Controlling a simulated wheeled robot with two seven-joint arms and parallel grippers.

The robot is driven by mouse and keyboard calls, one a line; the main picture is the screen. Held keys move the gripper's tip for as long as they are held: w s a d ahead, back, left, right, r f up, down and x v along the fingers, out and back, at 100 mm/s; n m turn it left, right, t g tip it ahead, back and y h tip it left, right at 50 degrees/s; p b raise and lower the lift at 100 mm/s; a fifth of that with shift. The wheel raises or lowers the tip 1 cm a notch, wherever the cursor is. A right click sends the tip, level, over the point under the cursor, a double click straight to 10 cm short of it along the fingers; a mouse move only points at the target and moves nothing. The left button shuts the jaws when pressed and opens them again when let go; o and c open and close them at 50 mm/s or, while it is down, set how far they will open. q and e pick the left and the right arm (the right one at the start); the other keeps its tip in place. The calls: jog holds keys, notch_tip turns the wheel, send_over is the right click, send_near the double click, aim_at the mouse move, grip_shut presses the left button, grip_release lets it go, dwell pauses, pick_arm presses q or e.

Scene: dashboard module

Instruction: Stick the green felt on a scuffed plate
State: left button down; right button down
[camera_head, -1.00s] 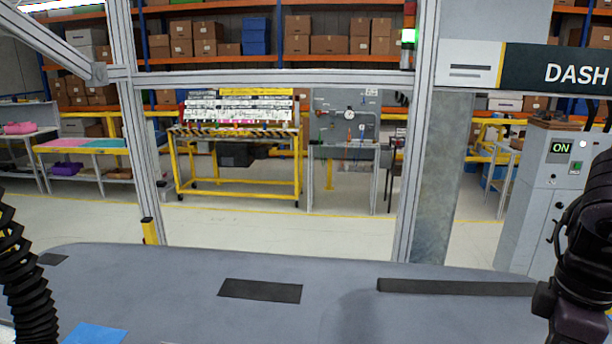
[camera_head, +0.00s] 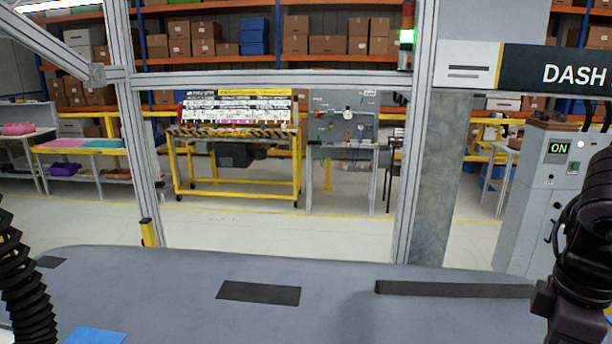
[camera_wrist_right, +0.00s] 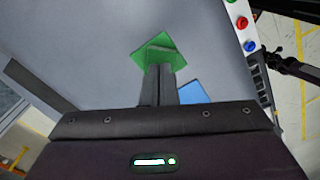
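The green felt (camera_wrist_right: 166,52) shows in the right wrist view as a bright diamond around and beyond the fingertips, with a darker band at the tips. My right gripper (camera_wrist_right: 160,62) has its two fingers together and looks shut on the felt; whether the felt touches the grey surface behind it is unclear. In the head view only my dark right arm (camera_head: 575,290) shows at the right edge, its fingertips out of frame. My left gripper is out of view; only a ribbed black hose shows at left. I cannot make out a scuffed plate.
The broad grey surface (camera_head: 170,285) carries a dark rectangle (camera_head: 258,292), a long dark strip (camera_head: 455,288) and a blue patch (camera_head: 95,336). A blue patch (camera_wrist_right: 192,92) lies beside the fingers in the wrist view. Metal posts (camera_head: 405,200) and a control cabinet (camera_head: 545,200) stand behind.

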notch_tip(320, 180, up, 7)
jog(key=p, duration=0.4)
